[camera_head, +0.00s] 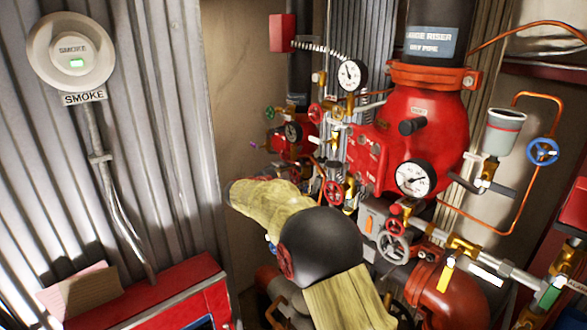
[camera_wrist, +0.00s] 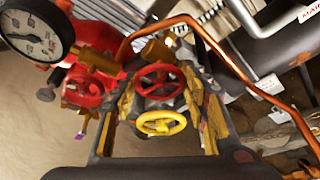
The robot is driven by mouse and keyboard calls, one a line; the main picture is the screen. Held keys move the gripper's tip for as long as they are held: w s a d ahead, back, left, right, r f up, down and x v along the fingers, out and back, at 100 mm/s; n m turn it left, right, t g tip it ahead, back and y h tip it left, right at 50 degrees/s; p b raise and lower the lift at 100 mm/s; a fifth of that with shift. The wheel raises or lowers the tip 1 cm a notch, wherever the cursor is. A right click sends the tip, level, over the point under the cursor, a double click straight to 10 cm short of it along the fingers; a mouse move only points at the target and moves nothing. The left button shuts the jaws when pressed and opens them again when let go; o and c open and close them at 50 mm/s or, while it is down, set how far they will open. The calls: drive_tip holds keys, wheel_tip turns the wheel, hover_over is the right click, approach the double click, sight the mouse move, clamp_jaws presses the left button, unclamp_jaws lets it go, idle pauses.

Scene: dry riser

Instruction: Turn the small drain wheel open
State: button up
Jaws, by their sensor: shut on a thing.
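In the wrist view, my gripper (camera_wrist: 161,88) has one finger on each side of a small red wheel (camera_wrist: 160,76). The jaws are shut on this wheel, close to the fingertips. A yellow wheel (camera_wrist: 161,128) of similar size also shows between the fingers, nearer the palm in the picture. I cannot read a label on either wheel, and I cannot tell how far the red one is turned. In the head view my arm hides the gripper and what it holds.
A copper pipe (camera_wrist: 232,62) curves close around the gripper in the wrist view, with a gauge (camera_wrist: 33,33) at upper left. In the head view, a large red valve body (camera_head: 425,130), a blue wheel (camera_head: 542,151) and a grey wheel (camera_head: 392,247) crowd the right. A red cabinet (camera_head: 150,295) stands lower left.

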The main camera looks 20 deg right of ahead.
drive_tip(key=shift+n+g+p, duration=0.5)
drive_tip(key=shift+n+p, duration=0.3)
drive_tip(key=shift+p, duration=0.45)
drive_tip(key=shift+f, duration=0.1)
drive_tip(key=o, duration=1.2)
drive_tip(key=shift+c, duration=0.2)
drive_tip(key=shift+a, duration=0.1)
drive_tip(key=v, duration=0.7)
drive_tip(key=shift+s+a, duration=0.1)
